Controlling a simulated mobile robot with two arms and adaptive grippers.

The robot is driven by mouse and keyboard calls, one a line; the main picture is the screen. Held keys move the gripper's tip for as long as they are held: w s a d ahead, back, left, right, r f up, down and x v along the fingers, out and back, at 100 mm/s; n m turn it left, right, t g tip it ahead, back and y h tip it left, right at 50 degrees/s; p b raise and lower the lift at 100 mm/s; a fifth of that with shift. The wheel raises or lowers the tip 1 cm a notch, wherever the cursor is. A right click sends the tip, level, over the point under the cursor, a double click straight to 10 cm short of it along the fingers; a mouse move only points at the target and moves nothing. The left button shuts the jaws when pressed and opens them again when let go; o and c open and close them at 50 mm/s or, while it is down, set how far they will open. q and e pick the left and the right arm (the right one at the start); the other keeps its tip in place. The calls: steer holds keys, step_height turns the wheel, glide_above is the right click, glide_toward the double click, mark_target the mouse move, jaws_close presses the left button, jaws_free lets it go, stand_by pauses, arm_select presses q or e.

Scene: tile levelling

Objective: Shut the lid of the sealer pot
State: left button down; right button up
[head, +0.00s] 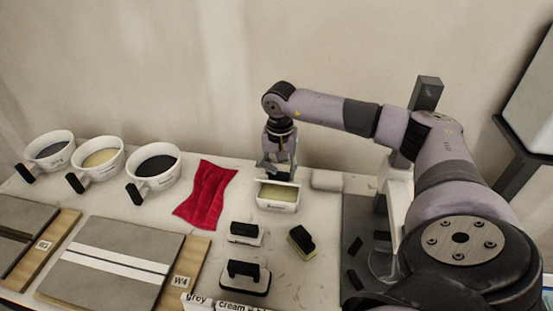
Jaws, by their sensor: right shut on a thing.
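The sealer pot (277,206) is a small white box-shaped pot with yellowish content showing through its open top. It stands on the table right of the red cloth. Its pale lid (279,183) appears raised along the far edge of the pot, tilted up. My right gripper (278,174) points down from above, shut on the lid at the back of the pot. The fingertips are small and partly merge with the lid, so the exact grip is hard to see. My left gripper is not in view.
A red cloth (206,194) lies left of the pot, beyond it several white bowls with black handles (156,166). A white roll-like thing (327,180) lies to the right. Black-topped blocks (245,232) and a black-handled float (245,277) lie in front. Tile boards (110,262) fill the left front.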

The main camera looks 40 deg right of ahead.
steer(key=shift+s+a+f+b, duration=0.4)
steer(key=shift+s+a+f, duration=0.1)
steer(key=shift+a+f, duration=0.25)
steer(key=shift+s+a+f+b, duration=0.25)
steer(key=shift+f+b, duration=0.2)
steer(key=shift+f, duration=0.2)
steer(key=shift+s+a+f+b, duration=0.25)
steer(key=shift+f+b, duration=0.2)
steer(key=shift+f, duration=0.15)
steer(key=shift+a, duration=0.1)
steer(key=o, duration=0.8)
